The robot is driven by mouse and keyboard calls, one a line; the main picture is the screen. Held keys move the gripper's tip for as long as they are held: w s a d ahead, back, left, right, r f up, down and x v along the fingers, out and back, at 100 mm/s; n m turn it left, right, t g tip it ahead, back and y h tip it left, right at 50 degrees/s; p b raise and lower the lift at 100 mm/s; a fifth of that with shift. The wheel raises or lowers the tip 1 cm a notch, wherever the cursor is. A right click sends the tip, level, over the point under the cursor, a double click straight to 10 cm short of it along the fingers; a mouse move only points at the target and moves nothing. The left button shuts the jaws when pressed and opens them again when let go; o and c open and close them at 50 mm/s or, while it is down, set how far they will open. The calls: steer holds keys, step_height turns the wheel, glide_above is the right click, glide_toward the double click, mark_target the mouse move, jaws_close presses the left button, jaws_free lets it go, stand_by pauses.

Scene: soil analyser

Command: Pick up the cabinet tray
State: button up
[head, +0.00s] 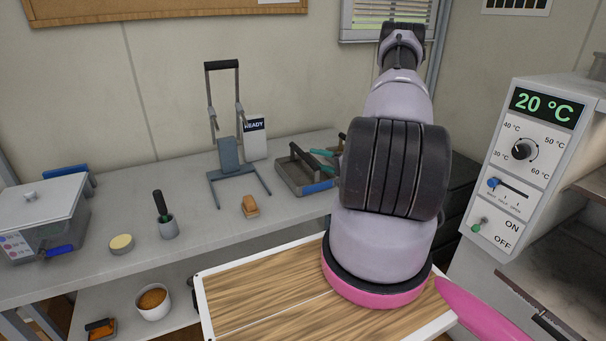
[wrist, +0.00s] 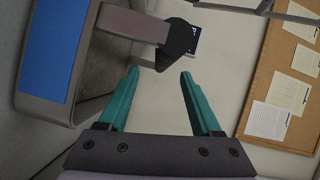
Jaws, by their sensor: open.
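A grey metal tray (head: 290,180) with a blue patch on its front and a dark bar above it sits on the bench; I take it as the cabinet tray. My gripper (head: 317,160) reaches over its right part, its teal fingers apart. In the wrist view, my gripper (wrist: 158,75) is open with nothing between its fingers. The tray (wrist: 75,105) shows close up at the left, with its blue patch and a brownish bar ending in a black piece near the fingertips. My arm hides the tray's right side in the head view.
A grey press frame (head: 230,155) and a white READY sign (head: 255,140) stand behind and left of the tray. A small brown block (head: 250,207) lies in front. A white temperature unit (head: 525,165) stands right. A wood-topped board (head: 265,295) lies in the foreground.

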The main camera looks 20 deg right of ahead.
mark_target(303, 155)
steer(key=shift+x, duration=3.55)
steer(key=shift+a+r, duration=0.15)
steer(key=shift+r, duration=0.05)
jaws_close()
